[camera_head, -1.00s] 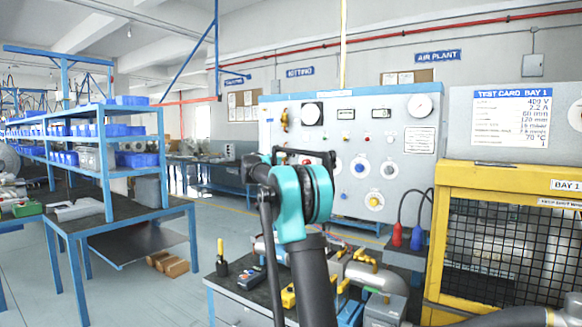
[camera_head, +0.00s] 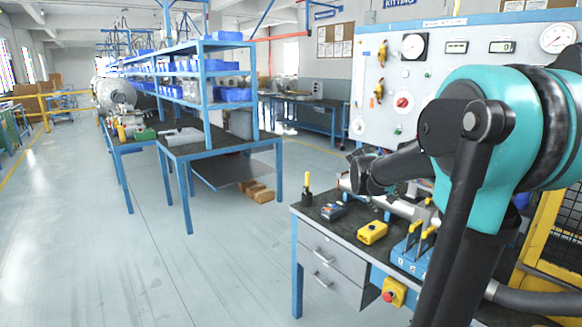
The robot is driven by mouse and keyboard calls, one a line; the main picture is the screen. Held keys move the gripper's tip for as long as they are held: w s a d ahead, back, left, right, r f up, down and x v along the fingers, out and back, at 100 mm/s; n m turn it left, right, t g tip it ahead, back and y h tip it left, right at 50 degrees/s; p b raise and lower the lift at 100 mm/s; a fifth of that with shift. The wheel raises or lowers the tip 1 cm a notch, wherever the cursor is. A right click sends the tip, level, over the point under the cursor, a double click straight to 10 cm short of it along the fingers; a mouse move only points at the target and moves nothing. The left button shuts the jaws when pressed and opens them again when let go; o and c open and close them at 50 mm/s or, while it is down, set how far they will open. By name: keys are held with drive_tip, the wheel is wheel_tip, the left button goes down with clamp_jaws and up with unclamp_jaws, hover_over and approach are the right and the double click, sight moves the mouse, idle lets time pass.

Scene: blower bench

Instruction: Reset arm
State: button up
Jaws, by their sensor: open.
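My arm, with a large teal and black joint, fills the right side of the head view. Its dark forearm reaches left over the workbench (camera_head: 345,228). My gripper (camera_head: 354,160) shows only as a small dark shape at the far end, partly hidden behind the wrist. It is open, and I see nothing held in it. Its fingers are too small to make out clearly.
The bench carries a yellow box (camera_head: 372,232), a dark meter (camera_head: 333,211) and a blue switch block (camera_head: 411,254). A gauge panel (camera_head: 430,75) stands behind. Blue shelving (camera_head: 206,90) stands left of the bench. The floor at left is clear.

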drive_tip(key=s+a+f+y, duration=0.2)
drive_tip(key=s+a+f, duration=0.2)
drive_tip(key=s+f, duration=0.2)
drive_tip(key=s+a+f+g+y, duration=0.1)
drive_tip(key=s+a+f, duration=0.3)
drive_tip(key=s, duration=0.7)
drive_tip(key=s+a+f+m+y, duration=0.1)
drive_tip(key=s+a+f+y, duration=0.2)
drive_tip(key=s+f, duration=0.6)
drive_tip(key=shift+s+a+g, duration=0.2)
drive_tip(key=shift+a+g, duration=0.1)
drive_tip(key=shift+a, duration=0.4)
drive_tip(key=shift+r, duration=0.1)
